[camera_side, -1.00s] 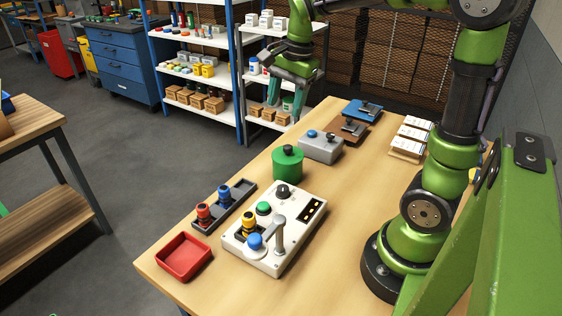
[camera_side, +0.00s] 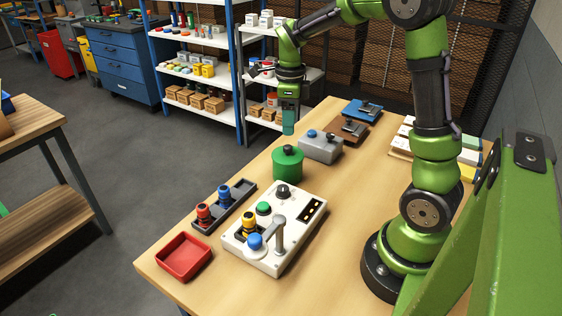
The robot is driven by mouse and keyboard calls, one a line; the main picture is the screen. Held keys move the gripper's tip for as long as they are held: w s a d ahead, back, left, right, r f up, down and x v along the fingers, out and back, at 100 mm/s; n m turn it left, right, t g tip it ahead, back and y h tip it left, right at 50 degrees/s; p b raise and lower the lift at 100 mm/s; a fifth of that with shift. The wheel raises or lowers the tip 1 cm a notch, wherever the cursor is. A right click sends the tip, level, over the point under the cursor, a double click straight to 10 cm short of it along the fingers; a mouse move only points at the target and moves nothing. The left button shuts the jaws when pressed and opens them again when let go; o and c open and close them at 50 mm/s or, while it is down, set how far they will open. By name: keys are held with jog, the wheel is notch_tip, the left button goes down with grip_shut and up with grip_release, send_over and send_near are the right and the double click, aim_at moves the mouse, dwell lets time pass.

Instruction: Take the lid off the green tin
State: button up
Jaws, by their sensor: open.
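The green tin (camera_side: 288,168) stands upright on the wooden table, behind the white control panel. Its green lid (camera_side: 288,154) is on top and has a dark round knob (camera_side: 289,149). My gripper (camera_side: 288,130) points down just above the tin, apart from the knob and empty. The fingers overlap in this view, so the gap between them is hard to see.
A grey box with a blue button (camera_side: 321,148) stands close right of the tin. The white control panel (camera_side: 262,255) with its lever is in front. A dark rack (camera_side: 210,222) with red and blue pieces and a red tray (camera_side: 183,262) lie front left.

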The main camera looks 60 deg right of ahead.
aim_at(288, 146)
notch_tip(288, 146, down, 7)
jog(key=shift+w+f, duration=0.1)
jog(key=shift+f, duration=0.1)
dwell(0.3)
jog(key=shift+c, duration=0.3)
grip_shut()
